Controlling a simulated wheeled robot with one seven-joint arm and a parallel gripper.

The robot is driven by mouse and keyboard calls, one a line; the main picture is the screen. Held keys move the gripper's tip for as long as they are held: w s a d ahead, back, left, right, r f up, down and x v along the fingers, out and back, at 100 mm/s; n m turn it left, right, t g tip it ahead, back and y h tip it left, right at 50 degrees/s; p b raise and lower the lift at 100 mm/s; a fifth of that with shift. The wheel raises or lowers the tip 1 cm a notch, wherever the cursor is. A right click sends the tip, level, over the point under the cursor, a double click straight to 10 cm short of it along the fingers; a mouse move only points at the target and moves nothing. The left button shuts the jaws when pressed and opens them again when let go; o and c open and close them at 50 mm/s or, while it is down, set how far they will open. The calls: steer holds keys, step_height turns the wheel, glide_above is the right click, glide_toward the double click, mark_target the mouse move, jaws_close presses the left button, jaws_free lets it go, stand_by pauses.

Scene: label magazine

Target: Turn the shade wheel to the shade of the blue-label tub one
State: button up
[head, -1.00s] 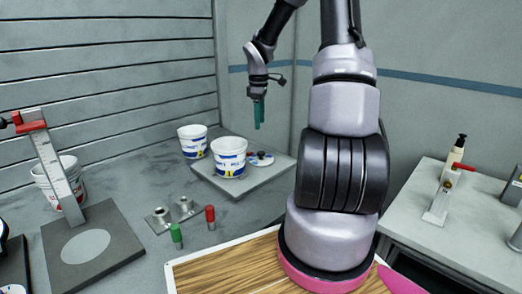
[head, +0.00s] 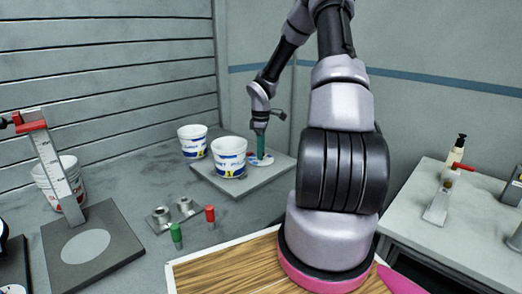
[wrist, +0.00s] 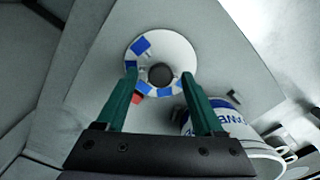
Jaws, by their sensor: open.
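The shade wheel (wrist: 174,52) is a white disc with several blue patches of differing shade around its rim and a dark round knob (wrist: 159,75) in the middle. A small red mark (wrist: 137,98) shows at its edge. My gripper (wrist: 158,78) is open, its two green fingers on either side of the knob in the wrist view; I cannot tell whether they touch it. In the head view my gripper (head: 260,157) is down at the wheel (head: 267,160) and partly hides it. A white tub with blue print and a yellow patch (head: 229,158) stands just left of it.
A second blue-print tub (head: 192,141) stands behind. The grey board (head: 236,188) carries the wheel and the front tub. A red-print tub (head: 70,182) stands behind an upright scale (head: 52,165) at left. Green (head: 176,234) and red (head: 210,215) pegs stand in front.

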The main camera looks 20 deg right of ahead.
steer(key=shift+f, duration=0.1)
jaws_close()
stand_by(0.3)
steer(key=m, duration=0.4)
steer(key=shift+m, duration=0.4)
steer(key=m, duration=0.4)
steer(key=shift+m, duration=0.4)
jaws_free()
